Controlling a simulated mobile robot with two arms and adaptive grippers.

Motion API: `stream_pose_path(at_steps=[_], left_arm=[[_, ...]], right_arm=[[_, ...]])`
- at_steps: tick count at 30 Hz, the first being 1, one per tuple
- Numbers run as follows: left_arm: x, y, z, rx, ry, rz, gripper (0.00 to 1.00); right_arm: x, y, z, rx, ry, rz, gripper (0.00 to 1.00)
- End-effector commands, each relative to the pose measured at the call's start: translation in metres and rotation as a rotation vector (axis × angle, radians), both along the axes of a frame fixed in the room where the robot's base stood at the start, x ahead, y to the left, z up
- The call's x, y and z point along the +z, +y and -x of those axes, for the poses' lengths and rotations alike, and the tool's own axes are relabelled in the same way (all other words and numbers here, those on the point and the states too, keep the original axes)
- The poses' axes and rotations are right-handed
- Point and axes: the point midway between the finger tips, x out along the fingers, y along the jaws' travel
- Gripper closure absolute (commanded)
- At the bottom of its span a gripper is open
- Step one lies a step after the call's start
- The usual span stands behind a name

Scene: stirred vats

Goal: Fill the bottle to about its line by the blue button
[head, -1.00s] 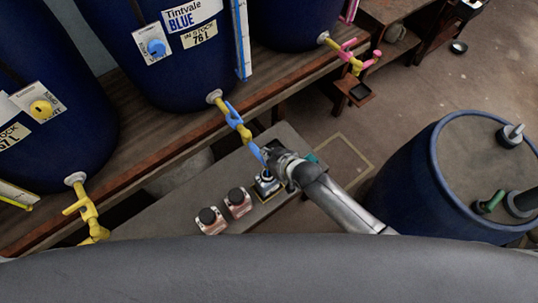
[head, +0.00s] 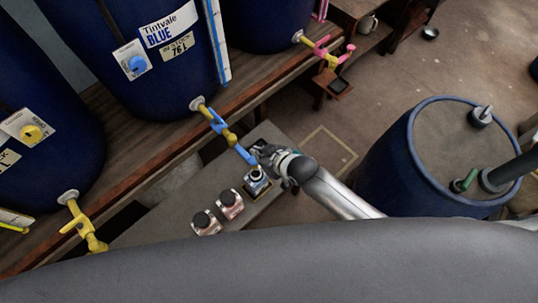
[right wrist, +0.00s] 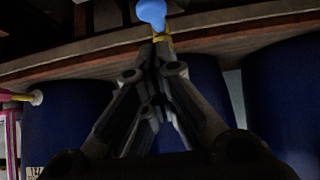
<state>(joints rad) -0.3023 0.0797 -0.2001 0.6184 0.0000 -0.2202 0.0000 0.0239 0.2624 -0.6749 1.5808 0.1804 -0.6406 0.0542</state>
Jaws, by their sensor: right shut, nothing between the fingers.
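The round blue button (head: 136,63) is on a white panel on the dark blue vat labelled Tintvale BLUE (head: 168,24). That vat's yellow tap has a blue handle (head: 217,121) and a blue spout end (head: 245,155). A small clear bottle (head: 257,182) stands upright below the spout on the low bench; its line and fill level are too small to make out. My right gripper (head: 262,151) is beside the spout end, above the bottle, shut and empty. In the right wrist view its fingers (right wrist: 155,48) converge just under a blue tap part (right wrist: 152,12). My left gripper is out of view.
Two dark-capped pinkish bottles (head: 218,211) stand on the bench left of the clear bottle. A yellow tap (head: 81,222) is at left and a pink-handled tap (head: 325,54) at upper right. A blue drum (head: 392,150) stands at right.

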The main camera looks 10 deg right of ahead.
Motion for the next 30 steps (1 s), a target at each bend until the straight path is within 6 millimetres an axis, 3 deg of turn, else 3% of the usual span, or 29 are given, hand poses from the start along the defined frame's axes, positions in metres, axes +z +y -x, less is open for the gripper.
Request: stream_pose_path(at_steps=[13,30], left_arm=[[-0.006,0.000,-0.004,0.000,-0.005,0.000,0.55],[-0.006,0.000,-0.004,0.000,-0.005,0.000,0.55]], right_arm=[[0.042,-0.024,0.032,-0.001,-0.004,-0.002,1.00],[0.047,-0.026,0.035,-0.001,-0.004,-0.002,1.00]])
